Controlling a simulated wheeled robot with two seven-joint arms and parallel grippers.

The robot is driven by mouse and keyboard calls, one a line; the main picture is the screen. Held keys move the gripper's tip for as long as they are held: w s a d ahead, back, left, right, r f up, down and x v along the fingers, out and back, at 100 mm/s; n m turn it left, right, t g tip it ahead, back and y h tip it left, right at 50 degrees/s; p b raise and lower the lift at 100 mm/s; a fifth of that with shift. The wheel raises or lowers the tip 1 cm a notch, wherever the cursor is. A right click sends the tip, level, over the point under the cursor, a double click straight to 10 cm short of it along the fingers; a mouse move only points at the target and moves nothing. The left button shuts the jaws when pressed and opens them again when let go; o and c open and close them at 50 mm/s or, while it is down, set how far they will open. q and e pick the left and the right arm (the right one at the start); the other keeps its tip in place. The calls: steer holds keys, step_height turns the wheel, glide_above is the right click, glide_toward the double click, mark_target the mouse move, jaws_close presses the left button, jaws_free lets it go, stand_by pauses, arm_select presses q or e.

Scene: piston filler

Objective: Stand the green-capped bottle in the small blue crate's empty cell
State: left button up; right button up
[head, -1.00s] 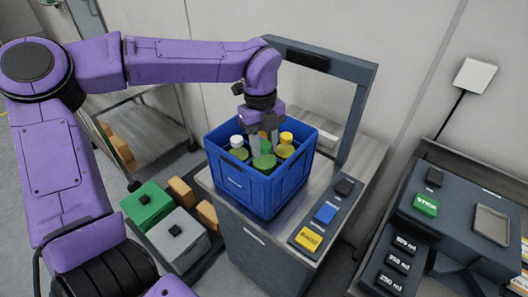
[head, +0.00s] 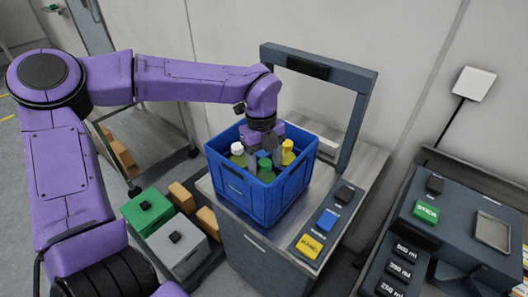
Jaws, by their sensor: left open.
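The small blue crate (head: 243,197) stands on a steel-topped stand. Inside it I see a white-capped bottle (head: 238,151), a yellow-capped bottle (head: 287,150) and the green-capped bottle (head: 265,168). The green-capped bottle is at the near side of the crate, its cap around rim height and its lower part hidden by the crate wall. My left gripper (head: 262,150) is open, pointing down into the crate just behind and above the green cap. Whether a finger touches the bottle I cannot tell. My right gripper is not in view.
A dark gantry frame (head: 357,120) rises behind the crate. Buttons, one yellow (head: 309,247), line the stand's right side. A console (head: 455,222) stands at the right. A green box (head: 146,205) and a grey box (head: 177,246) sit low at the left.

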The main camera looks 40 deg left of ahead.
arm_select(q)
step_height(320, 180, up, 12)
steer(key=a+b, duration=0.1)
steer(key=shift+w+a, duration=0.15)
steer(key=shift+w, duration=0.2)
